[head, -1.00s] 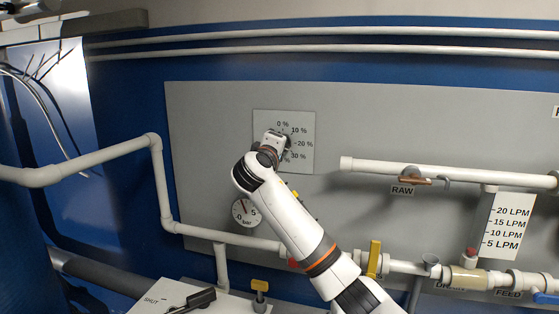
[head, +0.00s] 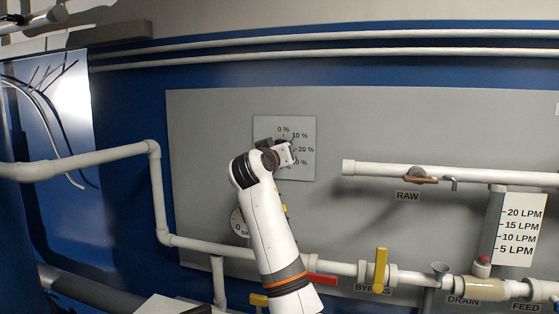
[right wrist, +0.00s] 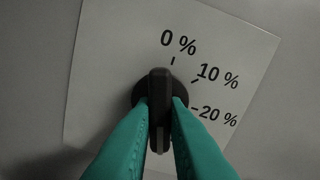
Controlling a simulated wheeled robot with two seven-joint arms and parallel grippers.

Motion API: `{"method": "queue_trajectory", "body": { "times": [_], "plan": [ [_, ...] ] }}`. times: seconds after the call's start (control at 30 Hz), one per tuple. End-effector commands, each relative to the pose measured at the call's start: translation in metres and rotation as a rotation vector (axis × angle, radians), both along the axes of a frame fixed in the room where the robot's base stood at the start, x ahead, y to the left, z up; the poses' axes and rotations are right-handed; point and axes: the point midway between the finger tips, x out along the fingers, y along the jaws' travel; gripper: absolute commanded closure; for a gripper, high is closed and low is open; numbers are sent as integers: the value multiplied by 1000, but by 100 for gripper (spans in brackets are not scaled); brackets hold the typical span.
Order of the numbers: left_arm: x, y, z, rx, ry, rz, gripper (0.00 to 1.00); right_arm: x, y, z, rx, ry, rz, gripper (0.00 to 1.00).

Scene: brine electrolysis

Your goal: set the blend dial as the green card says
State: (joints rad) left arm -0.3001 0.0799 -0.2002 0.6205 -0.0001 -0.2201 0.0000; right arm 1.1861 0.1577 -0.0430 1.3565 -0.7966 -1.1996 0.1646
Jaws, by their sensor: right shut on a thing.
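The blend dial is a black knob (right wrist: 158,92) on a pale square plate (right wrist: 95,60) marked 0 %, 10 % and 20 %. In the right wrist view my right gripper (right wrist: 161,108) is shut on the knob, one teal finger on each side. In the head view the dial plate (head: 266,123) is on the grey panel, and my right gripper (head: 285,154) covers the knob and lower marks. No green card shows. My left gripper is out of view.
A gauge (head: 238,222) sits below the dial, partly behind my right arm. A red lever (head: 321,280) and a yellow bypass handle (head: 380,268) are on the lower pipe. The RAW valve (head: 418,176) is to the right. Bare grey panel (head: 210,150) lies left of the dial.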

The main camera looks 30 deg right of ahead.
Motion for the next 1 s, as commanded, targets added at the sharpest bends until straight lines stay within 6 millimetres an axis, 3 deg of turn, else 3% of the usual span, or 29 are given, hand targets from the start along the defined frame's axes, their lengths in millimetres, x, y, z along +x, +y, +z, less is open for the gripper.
{"method": "queue_trajectory", "body": {
  "times": [0.43, 1.0],
  "plan": [
    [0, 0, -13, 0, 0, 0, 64, 2, 2, -4, 184, -205, 1, 100],
    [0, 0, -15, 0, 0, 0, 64, 2, 1, -3, 225, -253, -1, 100]
  ]
}}
